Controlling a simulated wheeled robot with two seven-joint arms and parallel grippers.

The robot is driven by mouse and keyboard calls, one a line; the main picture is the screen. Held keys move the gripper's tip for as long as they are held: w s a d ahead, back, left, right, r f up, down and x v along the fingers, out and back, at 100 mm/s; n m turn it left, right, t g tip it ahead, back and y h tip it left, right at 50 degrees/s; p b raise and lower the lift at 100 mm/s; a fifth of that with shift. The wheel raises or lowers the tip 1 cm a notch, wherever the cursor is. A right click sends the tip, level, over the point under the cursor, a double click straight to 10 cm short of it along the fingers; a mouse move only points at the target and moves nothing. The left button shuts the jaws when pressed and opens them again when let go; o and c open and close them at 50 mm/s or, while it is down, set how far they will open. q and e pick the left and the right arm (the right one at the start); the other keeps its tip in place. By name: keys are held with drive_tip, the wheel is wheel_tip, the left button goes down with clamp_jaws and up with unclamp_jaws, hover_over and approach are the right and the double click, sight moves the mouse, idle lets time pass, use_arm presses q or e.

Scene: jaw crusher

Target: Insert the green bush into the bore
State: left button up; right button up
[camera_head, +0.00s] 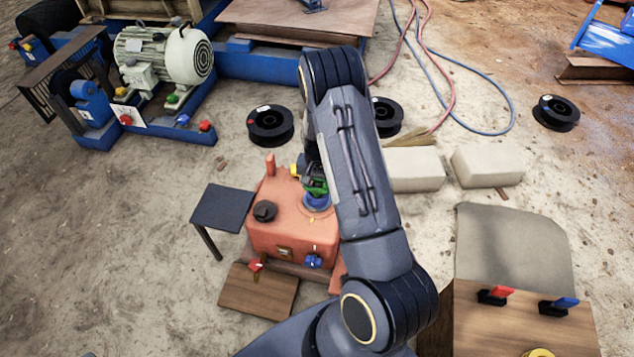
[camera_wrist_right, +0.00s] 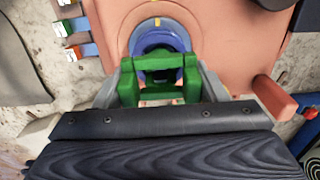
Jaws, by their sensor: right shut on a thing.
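The orange housing (camera_head: 285,232) stands in the middle of the head view. A blue ring (camera_head: 317,204) around the bore sits on its top; it also shows in the right wrist view (camera_wrist_right: 152,37), with a dark opening. My right gripper (camera_wrist_right: 160,92) is shut on the green bush (camera_wrist_right: 129,84), seen as a green frame between the grey fingers. In the head view the green bush (camera_head: 316,187) is just above or at the blue ring, partly hidden by my right arm. I cannot tell whether it touches or enters the bore. My left gripper is not in view.
A black knob (camera_head: 265,211) and a red peg (camera_head: 270,164) rise from the housing near the gripper. A dark small table (camera_head: 223,207) stands left, and a wooden board (camera_head: 258,290) lies in front. Pale blocks (camera_head: 414,170) lie right. Open ground is at far left.

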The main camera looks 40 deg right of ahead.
drive_tip(key=shift+f+b, duration=0.75)
drive_tip(key=shift+f, duration=0.25)
drive_tip(key=o, duration=1.2)
drive_tip(key=shift+o, duration=0.2)
drive_tip(key=shift+r, duration=0.15)
wheel_tip(320, 180, up, 8)
drive_tip(key=p, duration=0.2)
drive_tip(key=shift+f, duration=0.2)
